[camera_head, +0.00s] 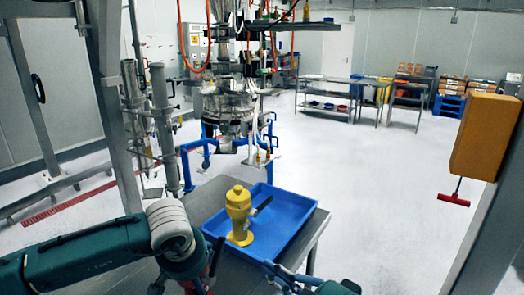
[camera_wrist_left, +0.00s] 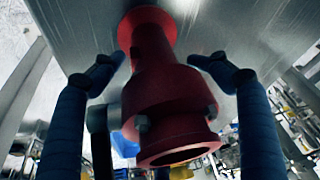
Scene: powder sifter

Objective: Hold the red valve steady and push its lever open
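The red valve (camera_wrist_left: 160,90) fills the middle of the left wrist view, its flanged, bolted open end facing the camera. My left gripper (camera_wrist_left: 160,68) is open, with one blue finger on each side of the valve's body and a visible gap on the right. A dark bar (camera_wrist_left: 98,135) beside the left finger may be the valve's lever; I cannot tell. In the head view, only bits of red show near my left wrist, which hides most of the valve. My right gripper (camera_head: 274,276) is low in the head view, near the table's front, its fingers apart and apparently empty.
A yellow valve (camera_head: 239,216) with a dark lever stands in a blue tray (camera_head: 286,233) on the metal table (camera_head: 313,238). Sifter machinery (camera_head: 230,105) stands behind it. An orange box (camera_head: 486,137) is at the right. Open floor lies right of the table.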

